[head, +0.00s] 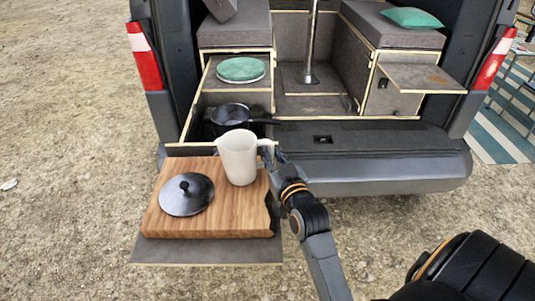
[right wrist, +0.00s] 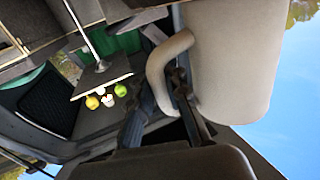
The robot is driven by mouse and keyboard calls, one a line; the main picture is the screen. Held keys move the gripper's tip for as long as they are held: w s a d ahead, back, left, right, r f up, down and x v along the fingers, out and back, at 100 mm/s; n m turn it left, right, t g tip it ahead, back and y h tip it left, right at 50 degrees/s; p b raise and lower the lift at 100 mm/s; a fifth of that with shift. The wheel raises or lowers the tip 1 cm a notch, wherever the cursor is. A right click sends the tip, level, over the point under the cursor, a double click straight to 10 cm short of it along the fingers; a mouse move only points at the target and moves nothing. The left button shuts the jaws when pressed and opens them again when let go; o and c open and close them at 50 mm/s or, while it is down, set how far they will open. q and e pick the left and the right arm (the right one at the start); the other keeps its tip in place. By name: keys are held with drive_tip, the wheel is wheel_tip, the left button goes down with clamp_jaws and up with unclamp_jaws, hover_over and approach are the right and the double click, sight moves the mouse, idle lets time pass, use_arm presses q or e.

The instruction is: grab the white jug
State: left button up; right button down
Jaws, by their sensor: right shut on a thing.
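The white jug (head: 238,158) is upright over the back right part of the wooden cutting board (head: 218,222). I cannot tell whether its base touches the board. Its handle points right. My right gripper (head: 274,158) is at the jug's right side, shut on the handle. In the right wrist view the jug (right wrist: 228,60) fills the right side, and its curved handle (right wrist: 160,66) runs between the fingers of my right gripper (right wrist: 165,108). My left gripper is out of view.
A black pot lid (head: 186,195) lies on the board left of the jug. A dark pot (head: 231,118) stands just behind. A green round plate (head: 241,69) lies farther back. The van bumper (head: 390,178) is to the right. In the right wrist view, several small fruits (right wrist: 107,97) appear by a tabletop.

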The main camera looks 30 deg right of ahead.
drive_tip(key=shift+r, duration=0.6)
drive_tip(key=s+d+r+p, duration=0.2)
drive_tip(key=s+r+p, duration=0.6)
drive_tip(key=s+r, duration=0.3)
drive_tip(key=s, duration=0.2)
drive_tip(key=shift+s+d+r+p, duration=0.15)
drive_tip(key=shift+s+r+p, duration=0.15)
drive_tip(key=shift+r, duration=0.1)
